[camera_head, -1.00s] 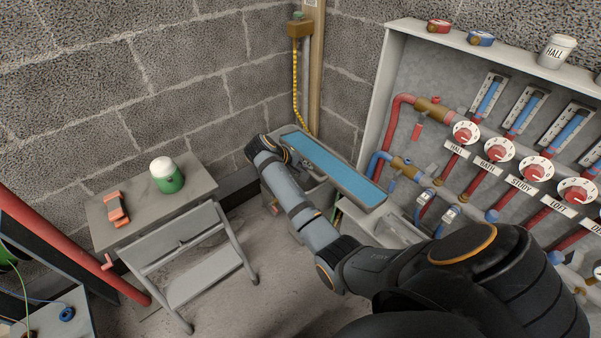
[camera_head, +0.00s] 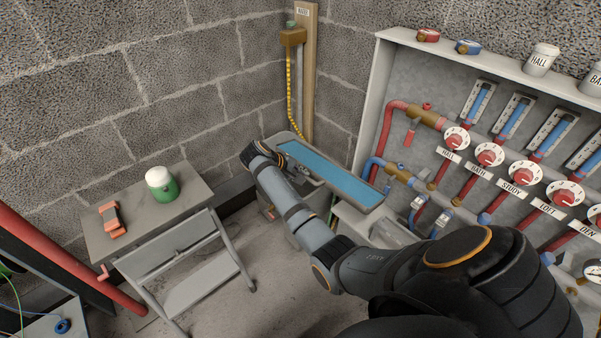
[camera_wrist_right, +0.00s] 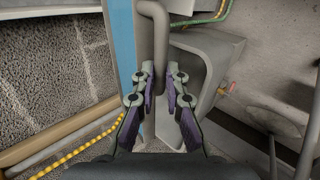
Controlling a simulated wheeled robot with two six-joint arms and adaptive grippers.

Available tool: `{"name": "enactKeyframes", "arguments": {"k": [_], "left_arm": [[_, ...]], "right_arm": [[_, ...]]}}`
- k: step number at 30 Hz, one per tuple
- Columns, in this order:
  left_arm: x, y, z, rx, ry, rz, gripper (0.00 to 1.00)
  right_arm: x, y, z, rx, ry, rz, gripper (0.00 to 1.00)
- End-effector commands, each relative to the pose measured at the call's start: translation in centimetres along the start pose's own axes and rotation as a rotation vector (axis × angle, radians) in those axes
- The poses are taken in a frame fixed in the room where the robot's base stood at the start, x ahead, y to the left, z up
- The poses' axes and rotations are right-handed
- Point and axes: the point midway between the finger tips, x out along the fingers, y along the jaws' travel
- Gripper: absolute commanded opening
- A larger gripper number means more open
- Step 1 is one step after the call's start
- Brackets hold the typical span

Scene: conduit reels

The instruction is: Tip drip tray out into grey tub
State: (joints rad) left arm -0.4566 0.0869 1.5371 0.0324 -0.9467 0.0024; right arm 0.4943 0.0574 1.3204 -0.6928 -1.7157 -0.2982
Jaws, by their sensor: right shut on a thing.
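The drip tray (camera_head: 374,203) is a long, shallow grey tray, held roughly level with blue liquid (camera_head: 325,172) in it. In the right wrist view its blue liquid shows as an upright strip (camera_wrist_right: 123,45). My right gripper (camera_head: 307,175) is at the tray's left long side. In the wrist view my right gripper's fingers (camera_wrist_right: 161,95) are shut around the tray's grey bar handle (camera_wrist_right: 158,50). My left gripper is not in view.
A grey folding table (camera_head: 190,205) at left bears a green jar with a white lid (camera_head: 161,184) and an orange tool (camera_head: 111,219). The manifold cabinet (camera_head: 440,50) with pipes and red dials is close to the tray's right. Block walls stand behind.

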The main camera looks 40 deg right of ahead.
Motion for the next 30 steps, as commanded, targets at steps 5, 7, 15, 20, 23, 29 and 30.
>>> {"name": "enactKeyframes", "arguments": {"k": [5, 7, 15, 20, 23, 29, 30], "left_arm": [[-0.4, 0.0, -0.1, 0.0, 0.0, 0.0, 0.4], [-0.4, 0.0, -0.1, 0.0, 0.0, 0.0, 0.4], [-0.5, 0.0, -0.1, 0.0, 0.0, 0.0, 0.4], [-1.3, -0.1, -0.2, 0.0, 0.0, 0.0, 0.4], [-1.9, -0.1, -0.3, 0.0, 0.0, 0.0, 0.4], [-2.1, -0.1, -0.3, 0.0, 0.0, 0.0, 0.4], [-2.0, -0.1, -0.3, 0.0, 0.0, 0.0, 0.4]], "right_arm": [[-0.1, 0.1, 0.0, -0.012, -0.009, 0.0, 0.0], [-0.1, 0.1, 0.0, -0.012, -0.009, 0.0, 0.0], [-0.1, 0.1, 0.0, -0.014, -0.01, 0.0, 0.0], [-0.4, 0.4, 0.0, -0.036, -0.027, -0.001, 0.0], [-0.6, 0.5, 0.0, -0.059, -0.044, -0.001, 0.0], [-0.4, 0.4, 0.0, -0.076, -0.058, -0.001, 0.0], [-0.4, 0.3, 0.0, -0.076, -0.057, -0.001, 0.0]]}}
